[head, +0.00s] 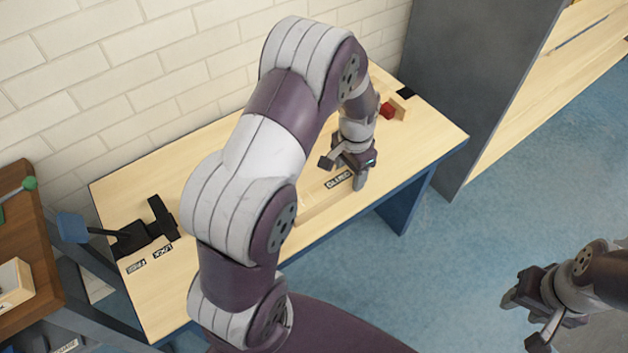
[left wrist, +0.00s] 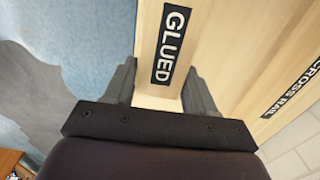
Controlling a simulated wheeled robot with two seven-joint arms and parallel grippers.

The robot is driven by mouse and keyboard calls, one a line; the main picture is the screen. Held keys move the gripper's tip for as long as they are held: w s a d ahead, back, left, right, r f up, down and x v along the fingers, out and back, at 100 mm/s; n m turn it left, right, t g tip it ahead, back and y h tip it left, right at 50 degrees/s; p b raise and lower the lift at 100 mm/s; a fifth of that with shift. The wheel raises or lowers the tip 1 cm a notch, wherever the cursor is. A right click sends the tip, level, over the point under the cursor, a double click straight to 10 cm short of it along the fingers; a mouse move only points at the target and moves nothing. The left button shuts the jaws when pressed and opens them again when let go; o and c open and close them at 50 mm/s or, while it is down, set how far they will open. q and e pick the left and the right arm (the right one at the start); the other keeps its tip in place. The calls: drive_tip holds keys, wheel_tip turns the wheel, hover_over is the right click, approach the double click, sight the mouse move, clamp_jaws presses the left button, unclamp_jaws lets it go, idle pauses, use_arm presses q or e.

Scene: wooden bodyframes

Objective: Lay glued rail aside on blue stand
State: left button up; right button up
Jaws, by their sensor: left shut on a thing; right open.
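The glued rail (left wrist: 160,95) is a pale wooden bar with a black "GLUED" label. In the left wrist view it lies between the two fingers of my left gripper (left wrist: 165,90), which is shut on it. In the head view my left gripper (head: 345,170) is over the right part of the bench, beside the same label (head: 338,180). My left arm hides much of the rail. My right gripper (head: 522,318) is open and empty over the blue floor at lower right. No separate blue stand shows clearly; the bench (head: 140,190) has a blue edge and legs.
A grey cabinet (head: 470,80) stands behind. A "CROSS RAIL" label (left wrist: 293,88) shows on pale wood beside the rail.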

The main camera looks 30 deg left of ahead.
use_arm(q)
drive_tip(key=a+f, duration=0.1)
drive_tip(key=a, duration=0.2)
drive_tip(key=s+a+f, duration=0.1)
drive_tip(key=a, duration=0.1)
drive_tip(key=shift+s+f, duration=0.1)
drive_tip(key=shift+f, duration=0.25)
drive_tip(key=shift+f+b, duration=0.6)
drive_tip(key=shift+f, duration=1.5)
drive_tip(key=shift+f, duration=0.1)
drive_tip(key=o, duration=1.3)
